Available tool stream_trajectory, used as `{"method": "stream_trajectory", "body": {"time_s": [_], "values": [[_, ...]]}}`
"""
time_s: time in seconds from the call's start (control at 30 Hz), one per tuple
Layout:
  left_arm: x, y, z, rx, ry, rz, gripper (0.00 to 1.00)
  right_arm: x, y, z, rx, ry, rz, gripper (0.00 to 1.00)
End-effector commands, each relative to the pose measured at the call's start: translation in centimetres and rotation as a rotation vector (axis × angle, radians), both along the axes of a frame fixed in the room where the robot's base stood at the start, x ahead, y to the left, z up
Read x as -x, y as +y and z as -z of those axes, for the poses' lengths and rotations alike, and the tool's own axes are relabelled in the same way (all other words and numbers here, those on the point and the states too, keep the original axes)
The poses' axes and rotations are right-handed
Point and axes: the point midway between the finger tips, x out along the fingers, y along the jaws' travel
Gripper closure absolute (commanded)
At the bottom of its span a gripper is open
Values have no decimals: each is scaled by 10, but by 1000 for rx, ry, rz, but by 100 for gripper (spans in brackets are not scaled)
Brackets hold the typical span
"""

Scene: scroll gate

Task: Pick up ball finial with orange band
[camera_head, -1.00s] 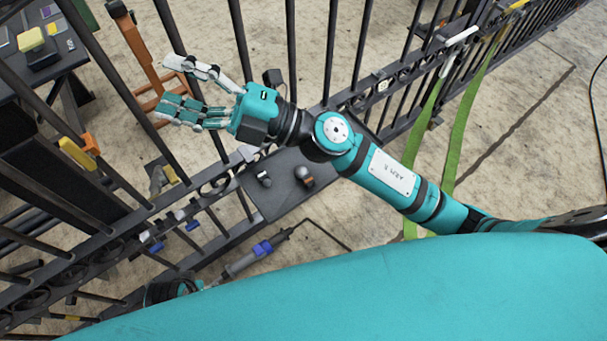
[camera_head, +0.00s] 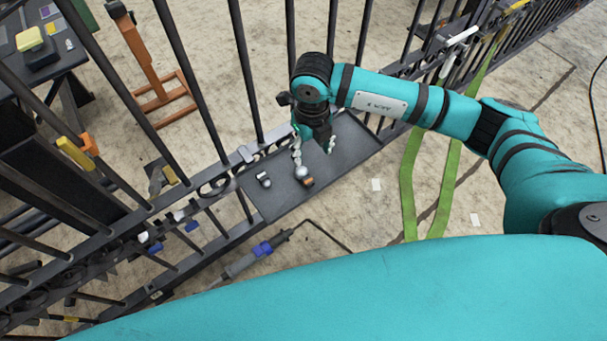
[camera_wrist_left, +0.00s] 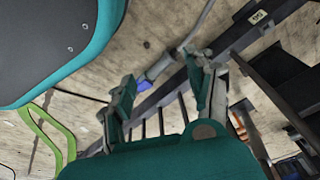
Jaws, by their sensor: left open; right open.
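The ball finial with orange band (camera_head: 304,175) stands on a dark shelf (camera_head: 265,197) fixed to the gate. It has a pale round top and an orange band low down. My right gripper (camera_head: 314,148) points down over the shelf, just behind and above the finial. Its fingers are apart with nothing between them. One finger overlaps the finial's upper side in the picture; I cannot tell whether they touch. My left gripper (camera_wrist_left: 165,95) shows in the left wrist view, open and empty. It is not seen in the head view.
Another small finial (camera_head: 264,179) lies on the shelf left of the banded one. The gate's dark bars (camera_head: 240,70) rise behind the shelf. A blue-banded tool (camera_head: 258,250) is in front of it. Green straps (camera_head: 410,190) hang at the right. The shelf's right part is bare.

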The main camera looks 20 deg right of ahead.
Motion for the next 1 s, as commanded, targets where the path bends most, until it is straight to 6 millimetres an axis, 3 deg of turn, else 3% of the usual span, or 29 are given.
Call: {"method": "stream_trajectory", "body": {"time_s": [0.1,0.3,0.57,0.83,1.0], "values": [[-6,-1,-8,1,-7,-1,44,2,0,30,0,4,1,43],[-13,-1,-22,1,-14,-3,44,1,1,66,-2,4,-1,43],[-17,-2,-31,1,-19,-4,44,2,2,84,-4,2,-3,43],[-25,-3,-50,3,-31,-6,44,5,7,123,-3,3,-1,43],[-26,-3,-55,2,-32,-6,44,4,7,130,-4,0,-2,43]]}}
